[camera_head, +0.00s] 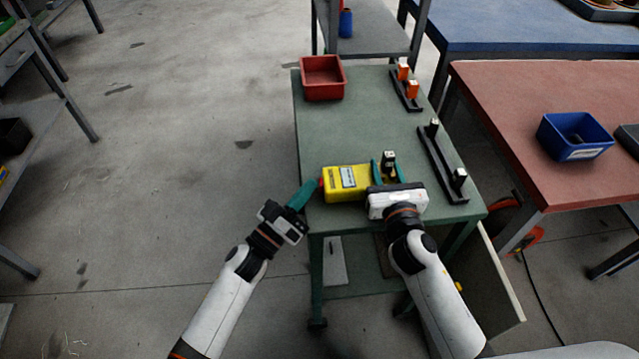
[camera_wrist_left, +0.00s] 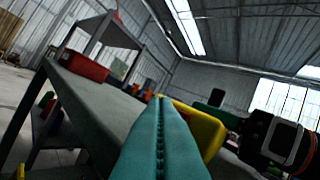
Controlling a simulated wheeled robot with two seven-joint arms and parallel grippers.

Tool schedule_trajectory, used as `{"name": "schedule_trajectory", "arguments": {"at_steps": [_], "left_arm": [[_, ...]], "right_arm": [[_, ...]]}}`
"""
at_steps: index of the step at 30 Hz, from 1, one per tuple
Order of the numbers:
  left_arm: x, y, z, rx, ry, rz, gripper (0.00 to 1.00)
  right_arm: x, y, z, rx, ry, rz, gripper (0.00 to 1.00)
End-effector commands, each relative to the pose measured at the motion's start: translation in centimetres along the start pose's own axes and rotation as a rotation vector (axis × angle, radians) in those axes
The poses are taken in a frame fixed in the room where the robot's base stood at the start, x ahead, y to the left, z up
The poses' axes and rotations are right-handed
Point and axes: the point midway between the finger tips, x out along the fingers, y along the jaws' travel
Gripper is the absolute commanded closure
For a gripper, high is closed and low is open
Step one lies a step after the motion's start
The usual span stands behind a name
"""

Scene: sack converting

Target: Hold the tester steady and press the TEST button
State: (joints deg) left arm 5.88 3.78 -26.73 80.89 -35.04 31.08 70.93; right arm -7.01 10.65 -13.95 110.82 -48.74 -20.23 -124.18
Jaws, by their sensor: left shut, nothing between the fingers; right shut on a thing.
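The yellow tester (camera_head: 347,182) lies on the near end of the green table, with a pale label panel on top. A small red part, which looks like its button (camera_head: 321,183), shows at its left end. My left gripper (camera_head: 312,184) is shut and empty, its teal fingertips close beside that end; I cannot tell whether they touch. In the left wrist view the shut left fingers (camera_wrist_left: 160,105) cover part of the yellow tester (camera_wrist_left: 208,132).
The green table (camera_head: 365,120) also carries a red bin (camera_head: 322,78) at the back left and two dark racks (camera_head: 441,165) along its right side. A small black object (camera_head: 389,158) stands by the right fingers. A blue bin (camera_head: 575,137) sits on the red-topped table.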

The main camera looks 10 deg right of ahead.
Motion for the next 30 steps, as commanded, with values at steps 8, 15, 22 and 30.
{"name": "schedule_trajectory", "arguments": {"at_steps": [8,15,22,30], "left_arm": [[-1.0,0.3,-1.0,0.002,0.025,0.005,1.00],[-2.7,1.7,0.5,0.002,0.022,0.006,1.00],[-3.7,2.5,1.7,0.001,0.016,0.004,1.00],[-3.8,2.6,2.0,-0.001,0.012,0.003,1.00]], "right_arm": [[0.0,0.0,0.0,0.001,0.002,0.001,0.99],[0.0,0.0,0.0,0.000,0.002,0.001,0.99],[0.0,0.0,0.0,0.000,0.001,0.001,0.99],[0.0,0.0,0.0,-0.001,0.000,0.001,0.99]]}}
